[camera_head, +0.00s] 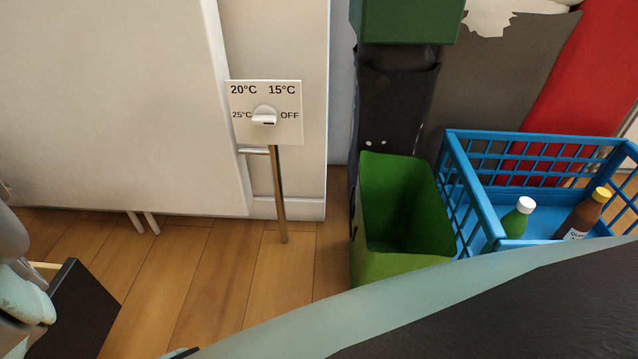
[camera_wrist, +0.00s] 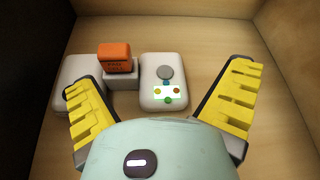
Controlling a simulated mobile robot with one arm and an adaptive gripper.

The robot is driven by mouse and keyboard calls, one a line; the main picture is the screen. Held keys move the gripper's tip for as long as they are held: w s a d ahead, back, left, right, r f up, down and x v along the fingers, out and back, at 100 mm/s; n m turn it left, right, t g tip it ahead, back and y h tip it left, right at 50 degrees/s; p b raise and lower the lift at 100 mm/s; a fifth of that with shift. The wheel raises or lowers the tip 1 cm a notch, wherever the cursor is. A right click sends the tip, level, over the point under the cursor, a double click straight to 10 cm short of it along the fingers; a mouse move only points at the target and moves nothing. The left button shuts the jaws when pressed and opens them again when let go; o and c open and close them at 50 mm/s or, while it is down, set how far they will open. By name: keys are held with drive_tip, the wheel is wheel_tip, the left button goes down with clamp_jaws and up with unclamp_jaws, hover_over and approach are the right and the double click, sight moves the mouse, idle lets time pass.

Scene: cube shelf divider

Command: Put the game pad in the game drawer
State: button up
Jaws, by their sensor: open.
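A second white device (camera_wrist: 78,74) lies to the left, partly hidden behind the left finger. An orange block (camera_wrist: 115,57) sits on a grey base between the two. The head view does not show the pad.
The head view shows a dark panel (camera_head: 75,312) at lower left, with light wood behind it. A green bin (camera_head: 400,262) and a blue crate (camera_head: 478,200) with bottles stand at right. A thermostat sign (camera_head: 265,100) stands mid-view. Wooden floor (camera_head: 215,275) is clear between.

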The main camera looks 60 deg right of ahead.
drive_tip(key=v, duration=1.1)
drive_tip(key=shift+d, duration=0.2)
drive_tip(key=shift+w+r, duration=0.1)
drive_tip(key=shift+r, duration=0.1)
wheel_tip(320, 180, up, 10)
idle(0.8)
drive_tip(key=shift+d, duration=0.1)
idle(0.3)
